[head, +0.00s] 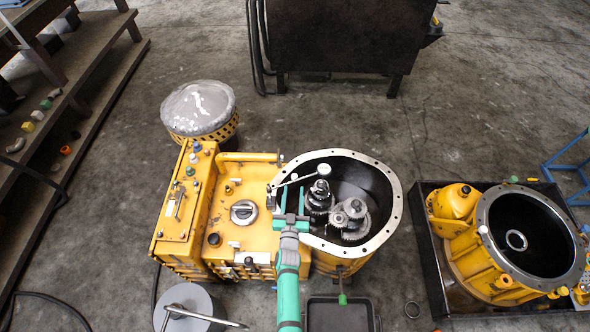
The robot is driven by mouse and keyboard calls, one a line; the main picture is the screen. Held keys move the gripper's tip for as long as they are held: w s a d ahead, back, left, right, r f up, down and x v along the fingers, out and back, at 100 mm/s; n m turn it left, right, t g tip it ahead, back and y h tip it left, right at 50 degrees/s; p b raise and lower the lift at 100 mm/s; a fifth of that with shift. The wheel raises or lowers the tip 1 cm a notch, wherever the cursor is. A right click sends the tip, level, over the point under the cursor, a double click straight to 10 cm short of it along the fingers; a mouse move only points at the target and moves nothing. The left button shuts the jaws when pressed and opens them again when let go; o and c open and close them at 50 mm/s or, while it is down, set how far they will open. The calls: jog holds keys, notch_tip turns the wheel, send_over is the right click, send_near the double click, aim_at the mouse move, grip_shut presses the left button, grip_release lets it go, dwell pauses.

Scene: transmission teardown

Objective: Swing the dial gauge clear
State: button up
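The dial gauge (323,170) shows as a small round white face over the open round housing (392,205), near the tops of the gears. A thin arm (306,177) runs from it left to a dark stand (270,198) at the housing's left rim. My teal gripper (292,194) comes in from below, at the left rim between the yellow gearbox (225,240) and the gears. Its two fingers stand apart with nothing clearly between them. The tips are close to the gauge arm; I cannot tell whether they touch it. The gripper hides part of the rim.
Two gear stacks (350,217) rise inside the housing. A black tray (437,285) at right holds a yellow bell housing (478,250). A smaller dark tray (340,314) lies below. A domed drum (199,108) stands behind the gearbox.

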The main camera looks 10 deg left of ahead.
aim_at(295, 175)
jog(key=w, duration=0.3)
jog(key=w+a, duration=0.1)
jog(key=w, duration=0.3)
jog(key=w+a, duration=0.1)
jog(key=w, duration=0.3)
jog(key=shift+w, duration=0.1)
grip_shut()
